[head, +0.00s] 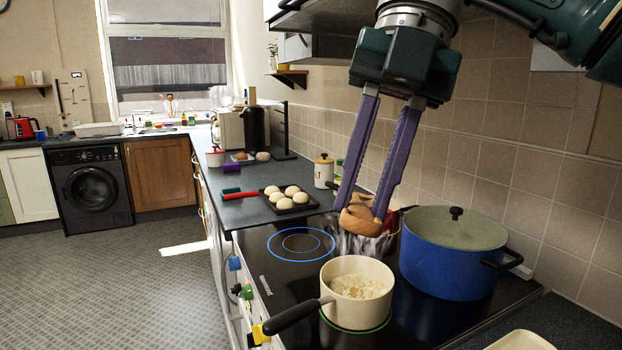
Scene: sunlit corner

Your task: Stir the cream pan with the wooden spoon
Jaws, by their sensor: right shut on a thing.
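The cream pan (333,275) stands on the front part of the black hob, with its dark handle (291,317) pointing to the lower left. Pale, lumpy food (357,287) lies in it. My right gripper (364,208) comes down from above, its purple fingers shut on a brown wooden piece, which looks like part of the wooden spoon (360,221). The piece is above and behind the cream pan, apart from the food. The rest of the spoon cannot be made out. My left gripper is out of view.
A large blue pot (445,262) with a lid stands to the right. A dark tray of buns (268,205) with a red handle lies on the counter at left. The hob's blue-ringed zone (301,243) is bare.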

